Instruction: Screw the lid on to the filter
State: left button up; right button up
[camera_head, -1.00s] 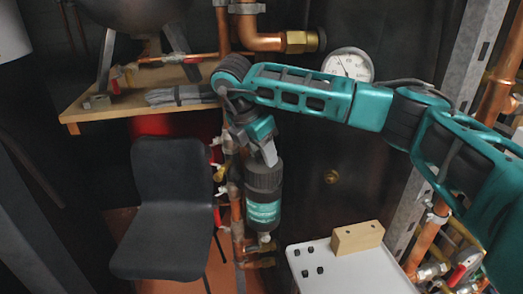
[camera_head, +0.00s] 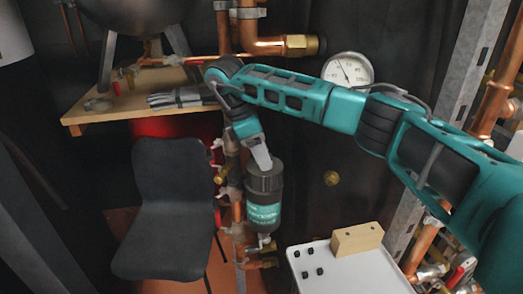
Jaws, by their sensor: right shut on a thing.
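The filter (camera_head: 263,213) is a dark upright cylinder with a teal label, mounted on the copper pipes in the middle of the view. Its black lid (camera_head: 264,176) sits on top of the body, and from here I cannot tell how tightly it is seated. My right gripper (camera_head: 263,164) comes down on the lid from above, slightly tilted, and is shut on it. The fingertips are partly hidden at the lid's top. My left gripper is not in view.
A black chair (camera_head: 170,205) stands left of the filter. A wooden shelf (camera_head: 120,116) with gloves (camera_head: 182,97) is behind it. A white table (camera_head: 350,275) with a wooden block (camera_head: 357,239) is at the lower right. A pressure gauge (camera_head: 347,70) hangs behind my right arm.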

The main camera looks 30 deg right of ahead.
jog(key=shift+r, duration=0.1)
jog(key=shift+r+m+g+p, duration=0.1)
jog(key=shift+m+g+p, duration=0.25)
jog(key=shift+m, duration=0.45)
jog(key=shift+w+m+y+p, duration=0.1)
jog(key=shift+m+y+p, duration=0.25)
jog(key=shift+m, duration=0.55)
jog(key=o, duration=1.2)
jog(key=shift+o, duration=0.2)
